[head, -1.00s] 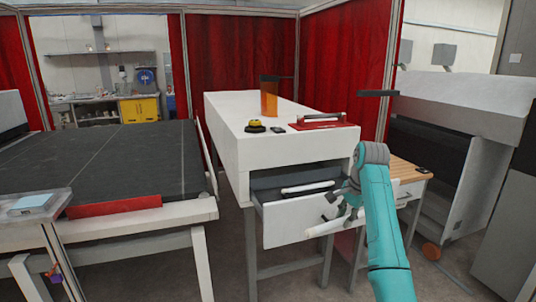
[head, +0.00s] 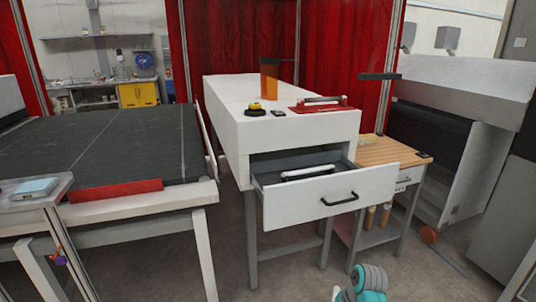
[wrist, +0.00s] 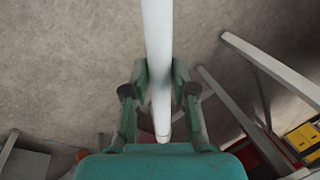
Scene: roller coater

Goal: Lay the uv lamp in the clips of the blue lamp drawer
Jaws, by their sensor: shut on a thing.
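My gripper (wrist: 160,78) is shut on a long white tube, the uv lamp (wrist: 158,40), in the wrist view. One lamp end shows near my palm; the other runs out of the picture at the top. The white-fronted drawer (head: 370,190) stands open under the white machine in the head view, with a dark blue-grey inside. A white tube-like piece (head: 308,172) lies in it; its clips are too small to make out. In the head view only part of my arm shows at the bottom edge, and the gripper and held lamp are out of sight.
On the white machine (head: 290,130) are a red tray (head: 320,106) with a pale bar, an orange container (head: 269,80) and a yellow-black item (head: 256,108). A wooden-topped table (head: 395,150) stands close right of the drawer. Grey floor (head: 300,280) is clear in front.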

